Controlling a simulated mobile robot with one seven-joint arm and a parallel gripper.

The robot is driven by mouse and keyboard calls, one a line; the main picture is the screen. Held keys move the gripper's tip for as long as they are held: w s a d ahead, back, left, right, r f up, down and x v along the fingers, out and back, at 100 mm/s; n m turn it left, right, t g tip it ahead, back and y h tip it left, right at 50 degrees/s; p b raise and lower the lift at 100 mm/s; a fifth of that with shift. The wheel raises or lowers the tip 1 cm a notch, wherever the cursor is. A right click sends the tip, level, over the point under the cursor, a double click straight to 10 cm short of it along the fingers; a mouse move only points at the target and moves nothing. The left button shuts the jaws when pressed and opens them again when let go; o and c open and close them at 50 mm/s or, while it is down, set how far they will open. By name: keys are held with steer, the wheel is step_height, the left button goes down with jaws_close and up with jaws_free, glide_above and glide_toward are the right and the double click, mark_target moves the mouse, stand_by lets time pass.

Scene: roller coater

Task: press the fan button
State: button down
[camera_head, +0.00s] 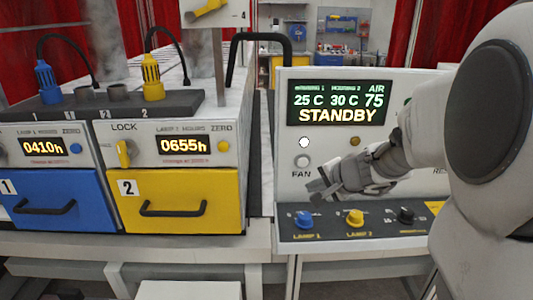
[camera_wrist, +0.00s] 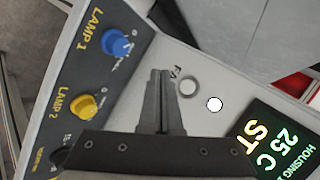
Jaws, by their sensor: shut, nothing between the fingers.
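The fan button (camera_head: 303,162) is a round pale button with a grey rim on the white control panel (camera_head: 285,120), just above the FAN label. It also shows in the wrist view (camera_wrist: 187,86). A bright white round lamp (camera_head: 304,142) sits above it, also in the wrist view (camera_wrist: 214,104). My gripper (camera_head: 318,188) is shut and empty, with its fingertips just below and right of the button in the head view. In the wrist view the fingertips (camera_wrist: 160,73) lie left of the button. I cannot tell the exact gap to the panel.
The display (camera_head: 338,103) reads STANDBY. Below stand a blue lamp 1 knob (camera_head: 304,219), a yellow lamp 2 knob (camera_head: 354,217) and a black knob (camera_head: 405,215). Blue (camera_head: 55,205) and yellow (camera_head: 185,198) drawers are at left. My arm covers the panel's right side.

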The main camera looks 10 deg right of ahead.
mark_target(302, 167)
steer(key=shift+w+d+p, duration=0.25)
steer(key=shift+w+p, duration=0.2)
steer(key=shift+w, duration=0.9)
steer(key=shift+w+d+p, duration=0.3)
steer(key=shift+w+p, duration=0.2)
steer(key=shift+w, duration=0.9)
steer(key=shift+w+d+p, duration=0.25)
steer(key=shift+w+p, duration=0.2)
steer(key=shift+w, duration=0.9)
steer(key=shift+w, duration=0.2)
steer(key=shift+w+d, duration=0.1)
steer(key=shift+w, duration=0.15)
steer(key=shift+w+d, duration=0.1)
steer(key=shift+w, duration=0.3)
steer(key=shift+s, duration=0.1)
steer(key=shift+s+b, duration=0.7)
steer(key=shift+s, duration=0.05)
